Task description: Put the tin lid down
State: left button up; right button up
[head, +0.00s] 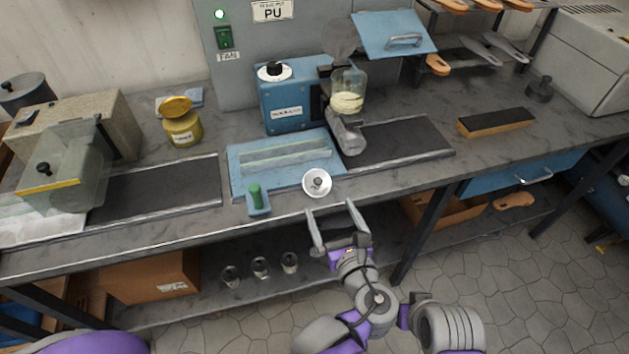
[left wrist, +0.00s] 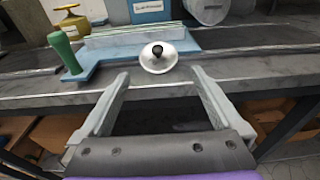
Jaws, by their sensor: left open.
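My right gripper is not in view.
A blue machine (head: 290,105) with a clear jar (head: 348,82) stands behind. Dark mats (head: 150,194) lie on both sides. Several small cups stand on the shelf below.

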aim_at(318, 187)
pick_arm(q)
jog(key=x, duration=0.7)
jog(key=shift+w+a+f, duration=0.25)
jog(key=shift+c, duration=0.3)
